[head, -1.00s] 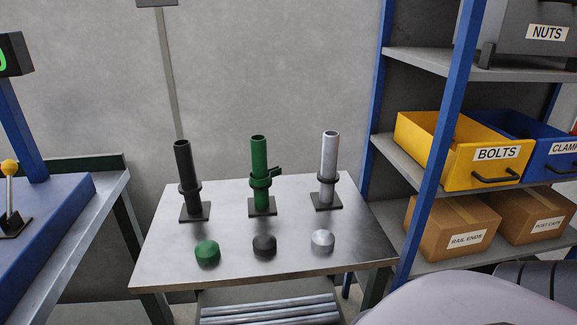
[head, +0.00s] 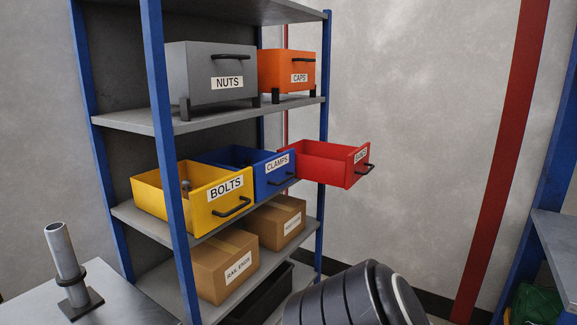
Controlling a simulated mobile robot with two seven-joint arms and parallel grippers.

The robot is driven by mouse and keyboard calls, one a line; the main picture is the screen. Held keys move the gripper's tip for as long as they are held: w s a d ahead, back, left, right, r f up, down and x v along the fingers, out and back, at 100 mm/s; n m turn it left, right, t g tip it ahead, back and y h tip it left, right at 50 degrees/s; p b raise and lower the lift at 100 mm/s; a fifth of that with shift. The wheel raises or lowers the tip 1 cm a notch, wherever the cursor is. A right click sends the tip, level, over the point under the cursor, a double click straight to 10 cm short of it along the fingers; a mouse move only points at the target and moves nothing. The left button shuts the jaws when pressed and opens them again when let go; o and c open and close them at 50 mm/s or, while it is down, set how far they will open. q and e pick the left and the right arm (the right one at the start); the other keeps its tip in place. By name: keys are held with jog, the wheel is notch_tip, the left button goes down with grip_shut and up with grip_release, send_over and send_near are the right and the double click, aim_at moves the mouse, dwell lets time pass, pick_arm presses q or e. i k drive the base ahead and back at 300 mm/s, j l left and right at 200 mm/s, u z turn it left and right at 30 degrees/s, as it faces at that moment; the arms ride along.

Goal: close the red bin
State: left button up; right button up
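The red bin (head: 320,163) is on the middle shelf of the rack, at its right end. It is pulled out past the shelf's front and right post, and its open top shows. Its front has a white label, too oblique to read surely, and a black handle (head: 371,168). The blue CLAMPS bin (head: 273,177) stands directly left of it. A dark rounded arm link of mine fills the bottom middle of the head view, below the red bin and apart from it. Neither gripper is in view.
The yellow BOLTS bin (head: 207,200) also sticks out of the middle shelf (head: 125,213). Grey NUTS (head: 205,75) and orange CAPS (head: 287,72) bins stand above. Cardboard boxes (head: 222,266) sit below. A table (head: 115,300) is at lower left. Open space lies right of the rack.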

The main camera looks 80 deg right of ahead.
aim_at(340, 165)
jog(key=z, duration=2.6)
